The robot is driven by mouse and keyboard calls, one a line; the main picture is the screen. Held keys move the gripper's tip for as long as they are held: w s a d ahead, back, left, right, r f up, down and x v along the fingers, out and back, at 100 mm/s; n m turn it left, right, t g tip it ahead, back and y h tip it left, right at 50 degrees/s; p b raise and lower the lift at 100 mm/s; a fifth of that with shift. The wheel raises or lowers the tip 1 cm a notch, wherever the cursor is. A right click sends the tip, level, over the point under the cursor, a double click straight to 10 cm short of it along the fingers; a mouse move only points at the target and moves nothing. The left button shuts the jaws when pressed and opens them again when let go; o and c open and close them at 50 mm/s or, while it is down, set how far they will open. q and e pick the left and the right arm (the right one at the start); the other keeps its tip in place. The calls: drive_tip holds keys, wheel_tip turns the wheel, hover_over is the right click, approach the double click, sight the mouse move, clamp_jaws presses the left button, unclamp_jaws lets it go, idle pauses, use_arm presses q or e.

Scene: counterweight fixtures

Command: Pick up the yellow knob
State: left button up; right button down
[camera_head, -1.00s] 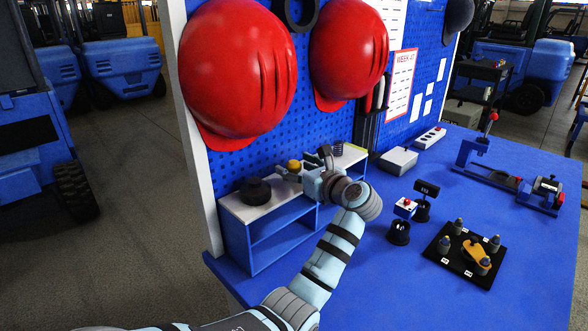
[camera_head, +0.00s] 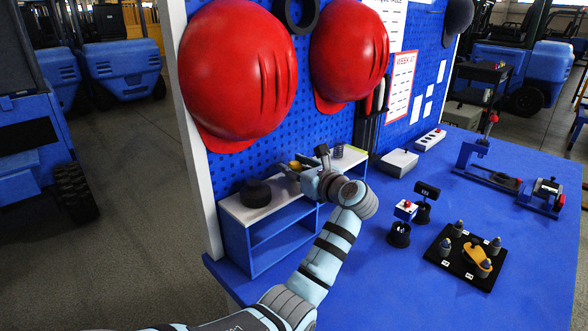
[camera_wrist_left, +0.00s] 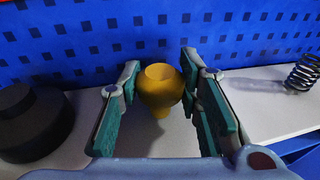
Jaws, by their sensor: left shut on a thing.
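The yellow knob (camera_wrist_left: 161,90) is a rounded piece with a narrow foot and a hollow-looking top. In the left wrist view it sits between the two green-padded fingers of my left gripper (camera_wrist_left: 160,105), which is shut on it. In the head view the knob (camera_head: 295,165) shows only partly, at the fingertips of my left gripper (camera_head: 292,170), above the white top of the low shelf by the pegboard. Whether its foot touches the shelf is hard to tell. My right gripper is not in view.
A black round weight (camera_head: 256,192) stands left of the knob on the shelf (camera_head: 235,208). A dark coil spring (camera_wrist_left: 304,72) stands to its right. The blue pegboard (camera_wrist_left: 220,30) rises close behind. Fixtures, including a black plate (camera_head: 447,263), stand right on the blue table.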

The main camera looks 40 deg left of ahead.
sight(296, 163)
use_arm(q)
wheel_tip(296, 163, up, 12)
drive_tip(key=f+p, duration=0.1)
drive_tip(key=p, duration=0.1)
drive_tip(key=s+d+b, duration=0.1)
drive_tip(key=d+b, duration=0.9)
drive_tip(key=d, duration=1)
drive_tip(key=shift+s+b, duration=0.3)
drive_tip(key=shift+b, duration=0.05)
